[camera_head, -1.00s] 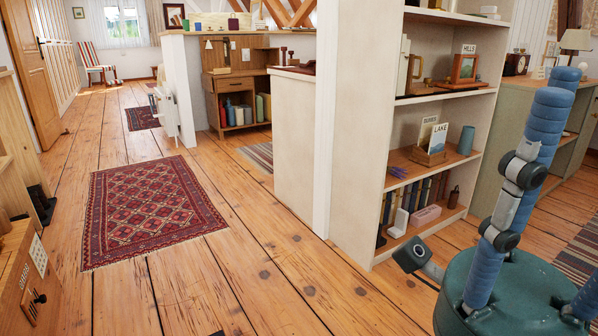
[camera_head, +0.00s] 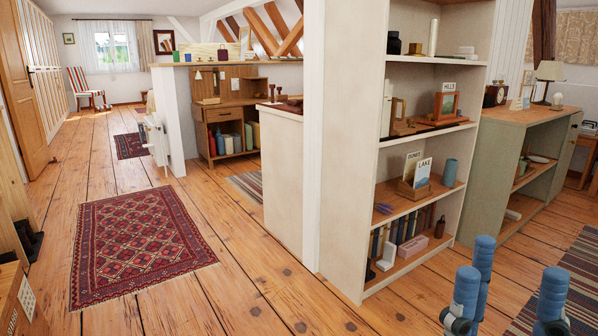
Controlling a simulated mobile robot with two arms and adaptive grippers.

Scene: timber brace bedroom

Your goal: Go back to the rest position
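Blue, rounded links of my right arm stand up at the bottom right of the head view, with grey and black joints at their lower ends. My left arm and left gripper do not show. The visible links are in front of the wooden floor (camera_head: 400,303) and touch no furniture that I can see.
A white bookshelf (camera_head: 338,150) with books and boxes stands close by, left of my arm links. A green-grey cabinet (camera_head: 487,165) with a lamp (camera_head: 548,75) stands behind them. A red patterned rug (camera_head: 140,240) lies on open floor at the left. A striped rug (camera_head: 577,262) lies at right.

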